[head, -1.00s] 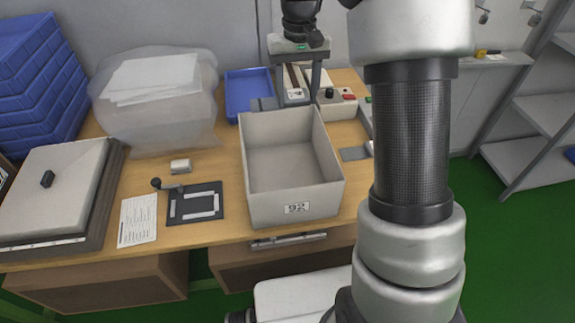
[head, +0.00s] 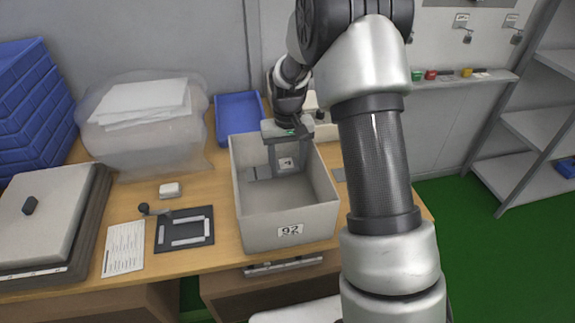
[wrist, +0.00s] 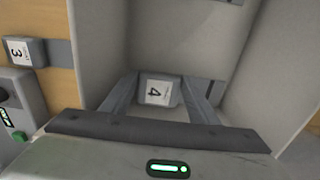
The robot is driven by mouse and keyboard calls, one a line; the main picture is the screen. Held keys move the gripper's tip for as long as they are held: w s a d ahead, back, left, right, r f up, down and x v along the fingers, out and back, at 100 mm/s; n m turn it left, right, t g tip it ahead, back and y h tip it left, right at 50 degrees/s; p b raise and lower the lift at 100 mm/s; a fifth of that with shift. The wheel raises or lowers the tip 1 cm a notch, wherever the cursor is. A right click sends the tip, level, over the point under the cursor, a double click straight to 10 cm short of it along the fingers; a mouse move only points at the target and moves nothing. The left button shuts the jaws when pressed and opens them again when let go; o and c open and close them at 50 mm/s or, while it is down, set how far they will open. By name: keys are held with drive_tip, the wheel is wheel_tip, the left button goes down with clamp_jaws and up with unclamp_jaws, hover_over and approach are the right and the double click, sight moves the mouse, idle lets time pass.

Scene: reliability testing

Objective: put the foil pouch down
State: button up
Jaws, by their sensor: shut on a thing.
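My gripper (head: 286,163) points down inside the grey bin marked 92 (head: 288,232), close to its back wall. Its fingers are shut on a small pale grey block with a "4" label (wrist: 157,91), which I take to be part of the foil pouch. A flat grey strip (head: 256,173) sticks out to the left of the block in the head view. The strip also shows right of the block in the wrist view (wrist: 217,92). Whether the pouch touches the bin floor I cannot tell. The front of the bin's interior looks empty.
A similar block labelled "3" (wrist: 22,50) lies on the table outside the bin. A blue tray (head: 238,120) stands behind the bin. A plastic-wrapped bundle (head: 140,140), a black plate with white bars (head: 184,230) and a paper sheet (head: 123,250) lie to the left.

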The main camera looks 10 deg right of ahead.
drive_tip(key=shift+f+b, duration=0.3)
drive_tip(key=shift+f, duration=0.3)
drive_tip(key=o, duration=1)
drive_tip(key=shift+o, duration=0.2)
